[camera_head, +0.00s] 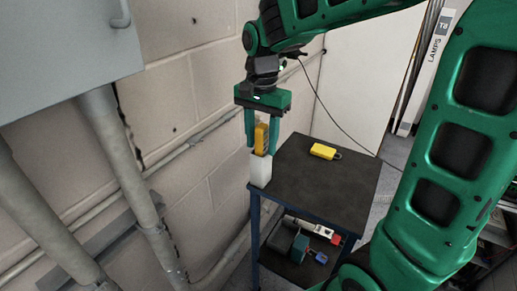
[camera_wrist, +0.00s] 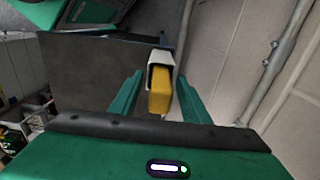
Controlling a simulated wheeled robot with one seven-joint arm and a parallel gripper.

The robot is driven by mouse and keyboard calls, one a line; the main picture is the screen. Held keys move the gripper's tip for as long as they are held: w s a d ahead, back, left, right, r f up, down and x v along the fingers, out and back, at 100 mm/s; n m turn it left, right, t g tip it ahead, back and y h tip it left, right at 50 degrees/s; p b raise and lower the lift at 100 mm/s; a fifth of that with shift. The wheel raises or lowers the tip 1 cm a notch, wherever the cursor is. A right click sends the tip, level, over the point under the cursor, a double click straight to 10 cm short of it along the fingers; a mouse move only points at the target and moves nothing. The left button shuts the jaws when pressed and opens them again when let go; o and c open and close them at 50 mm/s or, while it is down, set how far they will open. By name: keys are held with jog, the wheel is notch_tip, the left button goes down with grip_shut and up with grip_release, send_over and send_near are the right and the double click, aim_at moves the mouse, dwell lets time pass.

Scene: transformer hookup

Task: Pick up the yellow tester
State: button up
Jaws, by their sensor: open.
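The yellow tester (camera_head: 262,137) stands upright in a white holder (camera_head: 260,171) at the near left corner of a dark-topped cart. My gripper (camera_head: 262,145) points down over it, with one green finger on each side of the tester. In the wrist view the tester (camera_wrist: 160,92) sits between the open fingers of my gripper (camera_wrist: 158,95), with visible gaps on both sides. The white holder (camera_wrist: 161,57) shows behind the tester there. The tester's lower end is hidden inside the holder.
The cart top (camera_head: 316,190) is mostly clear, with a yellow padlock-like item (camera_head: 325,151) at its back. Several tools lie on the lower shelf (camera_head: 302,240). A block wall (camera_head: 195,95), pipes (camera_head: 125,165) and a grey cabinet (camera_head: 65,45) stand to the left.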

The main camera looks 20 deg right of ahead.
grip_shut()
jog(key=shift+r, duration=0.1)
